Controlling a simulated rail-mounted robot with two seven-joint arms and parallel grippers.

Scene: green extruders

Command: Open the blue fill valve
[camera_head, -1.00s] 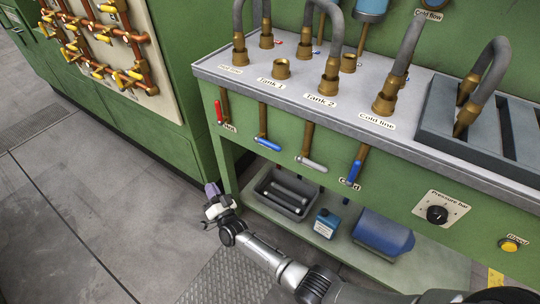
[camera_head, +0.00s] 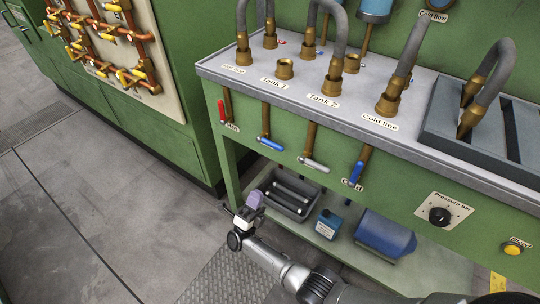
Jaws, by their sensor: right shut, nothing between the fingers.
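Two blue-handled valves show on the green bench front. One blue lever (camera_head: 270,144) is below the Tank 1 label, slanting down to the right. The other blue lever (camera_head: 354,173) is below the Cold line label and hangs down along its brass pipe. I cannot read which is the fill valve. My right gripper (camera_head: 251,204) is shut and empty, low in front of the bench's lower shelf, below and left of the levers, touching neither. Its fingertips are small and hard to make out. My left gripper is out of view.
A red lever (camera_head: 221,111) and a grey lever (camera_head: 313,163) are on the same front. Hoses stand on top. The floor at left is clear.

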